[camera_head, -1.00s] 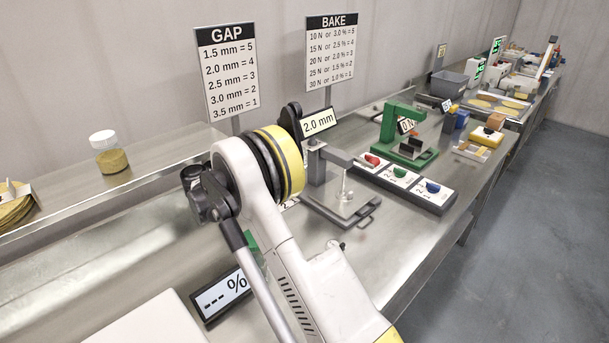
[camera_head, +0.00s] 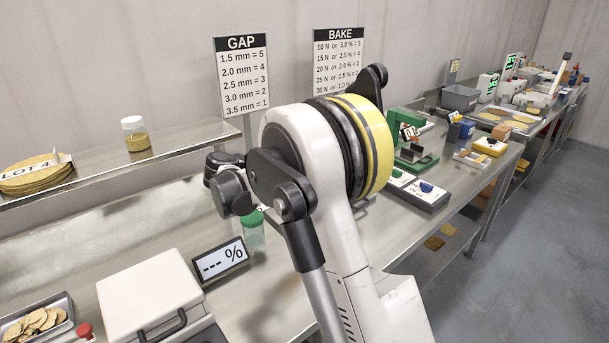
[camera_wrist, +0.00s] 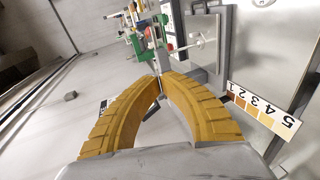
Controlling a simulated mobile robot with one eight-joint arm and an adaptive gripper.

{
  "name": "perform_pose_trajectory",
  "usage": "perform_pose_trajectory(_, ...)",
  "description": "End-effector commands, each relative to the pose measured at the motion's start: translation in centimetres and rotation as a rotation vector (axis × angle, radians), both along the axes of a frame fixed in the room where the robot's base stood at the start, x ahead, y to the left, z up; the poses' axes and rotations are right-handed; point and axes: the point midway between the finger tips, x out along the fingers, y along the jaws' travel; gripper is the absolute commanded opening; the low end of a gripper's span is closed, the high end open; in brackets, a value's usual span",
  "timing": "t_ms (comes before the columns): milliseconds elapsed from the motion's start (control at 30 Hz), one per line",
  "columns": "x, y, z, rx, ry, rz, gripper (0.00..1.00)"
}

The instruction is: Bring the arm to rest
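My arm (camera_head: 335,230) rises in the middle of the head view, its yellow-banded joint high in front of the bench. My gripper does not show in the head view. In the wrist view, the two ribbed yellow fingers of my gripper (camera_wrist: 160,79) curve inward and their tips meet. I see nothing held between them. The tips are in line with distant coloured parts on the bench, and I see no clear contact.
A percent display (camera_head: 221,260), a white lidded device (camera_head: 155,300) and a green-capped jar (camera_head: 253,230) stand left of my arm. A tray of chips (camera_head: 38,318) is at lower left. A colour scale (camera_wrist: 262,113) shows in the wrist view. Open floor (camera_head: 560,200) lies right.

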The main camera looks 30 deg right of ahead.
Motion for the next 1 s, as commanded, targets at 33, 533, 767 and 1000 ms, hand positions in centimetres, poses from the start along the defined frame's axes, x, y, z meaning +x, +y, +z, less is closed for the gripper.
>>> perform_pose_trajectory(33,-0.5,0.1,0.0,0.023,-0.002,0.006,0.0)
perform_pose_trajectory(533,-2.4,0.9,0.3,0.114,-0.01,0.033,0.0)
perform_pose_trajectory(767,-8.0,3.4,1.3,0.325,-0.04,0.089,0.0)
perform_pose_trajectory(1000,-17.8,9.4,0.6,0.676,-0.123,0.169,0.0)
